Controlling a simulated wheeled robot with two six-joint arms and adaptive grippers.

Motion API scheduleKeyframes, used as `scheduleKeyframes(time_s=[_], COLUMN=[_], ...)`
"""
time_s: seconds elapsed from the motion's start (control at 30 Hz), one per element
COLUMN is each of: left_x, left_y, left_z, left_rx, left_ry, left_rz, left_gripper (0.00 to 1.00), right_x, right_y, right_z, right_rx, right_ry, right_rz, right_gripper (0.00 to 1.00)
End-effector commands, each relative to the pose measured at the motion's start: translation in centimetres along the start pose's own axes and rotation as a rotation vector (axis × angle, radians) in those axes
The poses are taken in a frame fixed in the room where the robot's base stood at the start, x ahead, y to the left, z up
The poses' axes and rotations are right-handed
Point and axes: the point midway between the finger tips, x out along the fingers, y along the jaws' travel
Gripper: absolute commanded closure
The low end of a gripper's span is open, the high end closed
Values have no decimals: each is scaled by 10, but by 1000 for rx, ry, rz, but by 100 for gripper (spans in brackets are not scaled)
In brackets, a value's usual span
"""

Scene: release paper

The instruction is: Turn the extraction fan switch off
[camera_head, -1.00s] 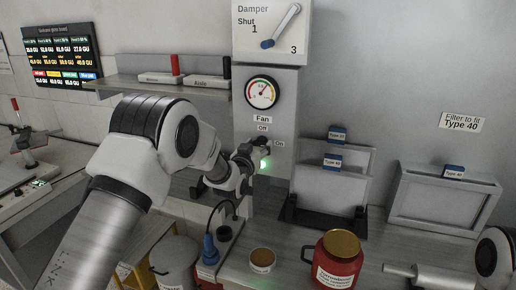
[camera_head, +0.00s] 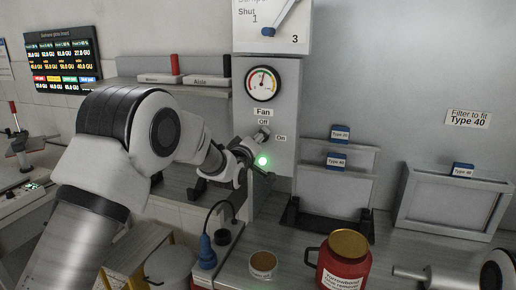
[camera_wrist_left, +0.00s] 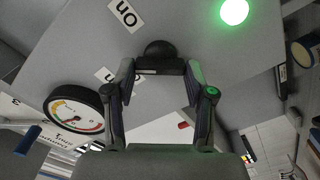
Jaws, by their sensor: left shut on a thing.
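The fan switch (camera_head: 265,131) is a small dark knob on the grey column, beside the Off label (camera_head: 263,122) and above and left of the On label (camera_head: 280,138). My left gripper (camera_head: 257,143) reaches it from the left and partly hides it. In the left wrist view, the black knob and its bar (camera_wrist_left: 160,64) sit between my left fingertips, which are shut on the switch. The green lamp (camera_head: 262,161) below the switch is lit and also shows in the wrist view (camera_wrist_left: 234,11). My right gripper is not in view.
A round gauge (camera_head: 262,83) and the damper panel (camera_head: 271,30) are above the switch. Filter frames (camera_head: 335,190) stand right of the column. A red jar (camera_head: 342,268) and a small tub (camera_head: 263,265) stand on the bench below. A shelf (camera_head: 150,92) is behind my left arm.

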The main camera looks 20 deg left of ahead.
Motion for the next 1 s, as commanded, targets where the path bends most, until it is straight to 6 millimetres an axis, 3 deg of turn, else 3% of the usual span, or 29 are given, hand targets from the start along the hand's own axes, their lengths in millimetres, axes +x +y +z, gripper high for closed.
scheduleKeyframes(time_s=[0.5, 1.0], left_x=[0, 0], left_y=[-3, -3], left_z=[1, 0], left_rx=[-466, -676], left_ry=[2, 2], left_rz=[2, 1], left_gripper=[81, 81], right_x=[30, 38], right_y=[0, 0], right_z=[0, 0], right_rx=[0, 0], right_ry=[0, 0], right_rz=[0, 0], right_gripper=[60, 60])
